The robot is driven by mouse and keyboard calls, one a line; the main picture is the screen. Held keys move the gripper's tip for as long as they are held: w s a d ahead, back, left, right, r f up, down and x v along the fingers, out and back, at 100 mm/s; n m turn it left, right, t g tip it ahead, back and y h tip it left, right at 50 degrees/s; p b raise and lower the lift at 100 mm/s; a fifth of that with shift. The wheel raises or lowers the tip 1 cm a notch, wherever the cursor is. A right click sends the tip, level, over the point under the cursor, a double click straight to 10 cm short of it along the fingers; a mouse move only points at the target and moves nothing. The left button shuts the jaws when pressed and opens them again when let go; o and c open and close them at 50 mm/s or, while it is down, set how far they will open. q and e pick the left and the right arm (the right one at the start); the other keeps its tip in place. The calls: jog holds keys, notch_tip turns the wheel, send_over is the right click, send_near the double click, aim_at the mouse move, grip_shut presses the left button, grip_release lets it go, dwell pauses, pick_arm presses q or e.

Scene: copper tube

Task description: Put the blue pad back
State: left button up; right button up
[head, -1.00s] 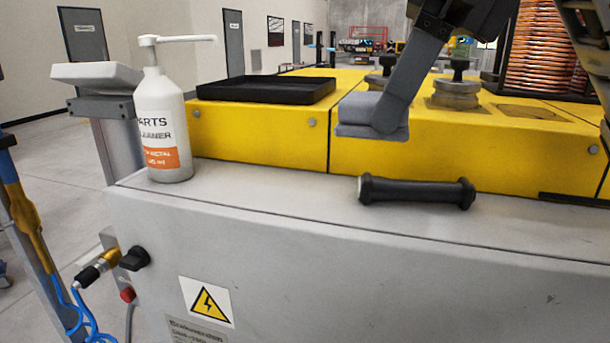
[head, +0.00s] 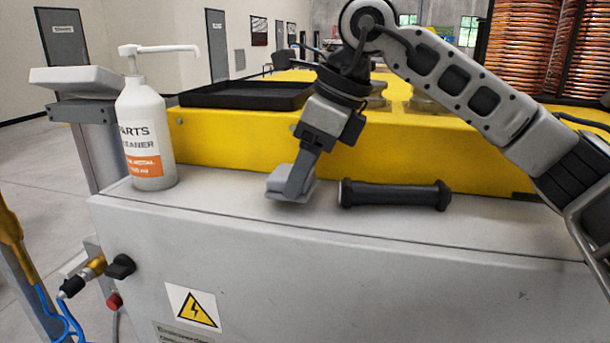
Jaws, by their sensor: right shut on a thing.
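The blue pad (head: 279,182) looks a dull grey-blue. My right gripper (head: 298,184) is shut on it and points down, with one finger covering part of the pad. The pad is low over the grey machine top, between the white bottle and the black handle. I cannot tell whether its underside touches the surface. My left gripper is not in view.
A white parts cleaner bottle (head: 145,135) stands left of the pad. A black handle-like bar (head: 393,195) lies close to its right. Behind is a yellow block (head: 225,138) with a black tray (head: 245,96). The grey top (head: 225,205) between bottle and pad is clear.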

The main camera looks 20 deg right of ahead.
jog(key=shift+f, duration=0.75)
jog(key=shift+f, duration=0.1)
jog(key=o, duration=0.9)
jog(key=shift+o, duration=0.2)
